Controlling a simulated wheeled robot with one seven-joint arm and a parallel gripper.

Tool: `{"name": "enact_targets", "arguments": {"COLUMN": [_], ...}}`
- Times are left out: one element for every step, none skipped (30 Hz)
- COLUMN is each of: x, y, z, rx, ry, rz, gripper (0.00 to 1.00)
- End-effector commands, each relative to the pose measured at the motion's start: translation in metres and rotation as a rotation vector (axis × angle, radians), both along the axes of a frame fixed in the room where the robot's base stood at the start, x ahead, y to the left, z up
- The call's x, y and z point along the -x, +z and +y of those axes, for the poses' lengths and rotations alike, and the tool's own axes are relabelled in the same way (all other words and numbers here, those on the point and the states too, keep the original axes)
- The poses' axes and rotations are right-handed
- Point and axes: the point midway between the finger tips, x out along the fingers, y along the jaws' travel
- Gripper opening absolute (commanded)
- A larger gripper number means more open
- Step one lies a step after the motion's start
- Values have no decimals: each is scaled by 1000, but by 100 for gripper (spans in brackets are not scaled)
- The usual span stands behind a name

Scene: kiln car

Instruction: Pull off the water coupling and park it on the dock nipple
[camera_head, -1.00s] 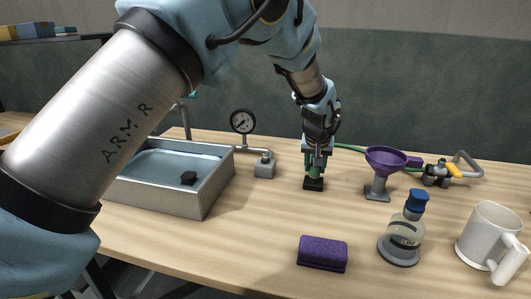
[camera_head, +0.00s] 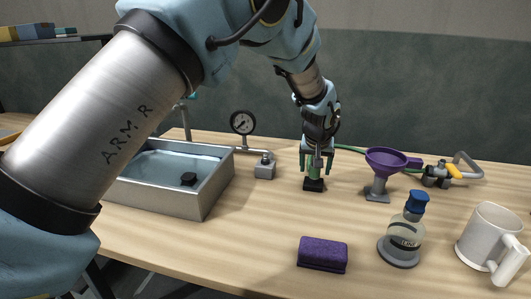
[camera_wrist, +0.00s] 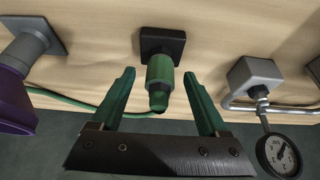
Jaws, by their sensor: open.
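The green water coupling (camera_wrist: 160,75) stands upright on a dark square base (camera_wrist: 162,41) in the wrist view. In the head view the coupling (camera_head: 314,184) is low between my fingers, on the same black base (camera_head: 313,186) on the table. My gripper (camera_wrist: 159,76) is open, with one green finger on each side of the coupling and a visible gap to both. In the head view my gripper (camera_head: 317,170) points down over it. A green hose (camera_wrist: 110,112) runs from the left toward the coupling's end. The nipple inside the coupling is hidden.
A grey block with a pipe and pressure gauge (camera_head: 242,122) stands left, beside a water basin (camera_head: 205,190). A purple sponge (camera_head: 323,253), a bottle (camera_head: 407,235) and a white mug (camera_head: 485,235) are in front.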

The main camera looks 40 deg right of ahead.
Motion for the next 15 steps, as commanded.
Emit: {"name": "enact_targets", "arguments": {"x": [0,0,0,0,1,1,1,1,2,2,2,3,3,3,4], "y": [0,0,1,2,3,5,6,7,9,9,10,12,13,14,15], "z": [0,0,0,0,1,1,1,2,2,3,3,4,4,5,6], "rx": [0,0,0,0,1,1,1,1,1,1,1,1,1,0,0], "ry": [0,0,0,0,0,0,0,0,0,0,0,0,0,0,0], "rz": [0,0,0,0,-1,-1,-1,-1,-1,-1,-1,-1,-1,0,0], "gripper": [78,78,78,78,78,78,78,78,78,78,78,78,78,78,78]}}
